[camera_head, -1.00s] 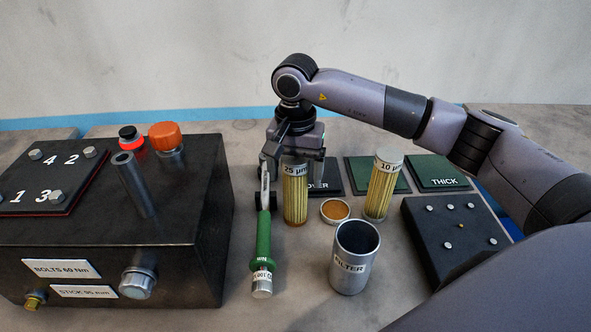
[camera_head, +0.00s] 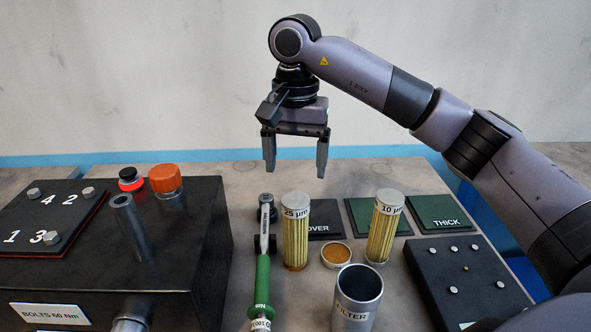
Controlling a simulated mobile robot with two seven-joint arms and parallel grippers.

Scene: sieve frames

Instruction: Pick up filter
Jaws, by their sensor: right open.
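Two filters stand upright on the table: one labelled 25 µm (camera_head: 295,238), one labelled 10 µm (camera_head: 384,232), each with a yellow pleated body and a grey cap. My right gripper (camera_head: 295,172) is open and empty, fingers pointing down, above and behind the 25 µm filter and apart from it. A metal cup labelled FILTER (camera_head: 356,298) stands in front, its top open and its lower edge cut off by the frame. My left gripper is not in view.
A green-handled wrench (camera_head: 262,285) lies left of the 25 µm filter. A small round orange-filled dish (camera_head: 336,254) sits between the filters. A black box (camera_head: 180,255) with bolts fills the left; a dark bolt plate (camera_head: 463,275) lies right. Dark and green pads lie behind.

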